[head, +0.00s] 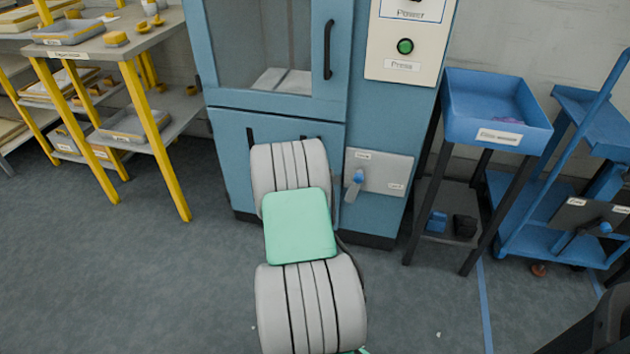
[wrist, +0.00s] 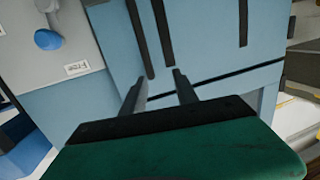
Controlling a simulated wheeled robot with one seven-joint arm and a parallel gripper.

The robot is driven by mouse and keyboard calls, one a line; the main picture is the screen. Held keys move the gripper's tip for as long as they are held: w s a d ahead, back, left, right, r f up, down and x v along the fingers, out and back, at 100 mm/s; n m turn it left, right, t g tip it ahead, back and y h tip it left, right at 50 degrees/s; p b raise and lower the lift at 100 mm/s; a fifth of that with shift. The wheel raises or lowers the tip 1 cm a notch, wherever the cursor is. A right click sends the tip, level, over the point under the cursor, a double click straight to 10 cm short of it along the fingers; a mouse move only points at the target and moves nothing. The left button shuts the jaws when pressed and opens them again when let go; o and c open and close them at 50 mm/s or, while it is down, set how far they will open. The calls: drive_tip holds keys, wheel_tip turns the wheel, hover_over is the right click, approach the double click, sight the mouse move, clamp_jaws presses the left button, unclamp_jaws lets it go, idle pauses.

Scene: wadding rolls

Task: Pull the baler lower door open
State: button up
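The blue baler stands ahead; its lower door (head: 232,150) sits below a seam under the windowed upper door (head: 230,85) and looks shut. My arm covers much of it in the head view. In the wrist view, turned about upside down, the lower door (wrist: 205,45) carries several dark upright bars (wrist: 163,28); I cannot tell which is a handle. My gripper (wrist: 160,74) is open and empty, its fingertips near the ends of two bars; contact is unclear. A latch plate (head: 385,173) with a blue-knobbed lever (head: 353,186) is right of the door; its knob (wrist: 47,39) shows in the wrist view.
A control panel (head: 404,40) with a green button is above the latch plate. A blue tray stand (head: 497,130) and a blue cart (head: 550,238) stand right. A yellow-legged bench (head: 160,135) stands left. The floor (head: 130,270) at front left is clear.

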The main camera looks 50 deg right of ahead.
drive_tip(key=w+d+f+b, duration=0.1)
drive_tip(key=w+d+f, duration=0.1)
drive_tip(key=d, duration=0.5)
drive_tip(key=shift+w+d+t+h+b, duration=0.3)
drive_tip(key=shift+w+h, duration=0.05)
drive_tip(key=shift+h, duration=0.05)
drive_tip(key=shift+c, duration=0.4)
clamp_jaws()
idle(0.6)
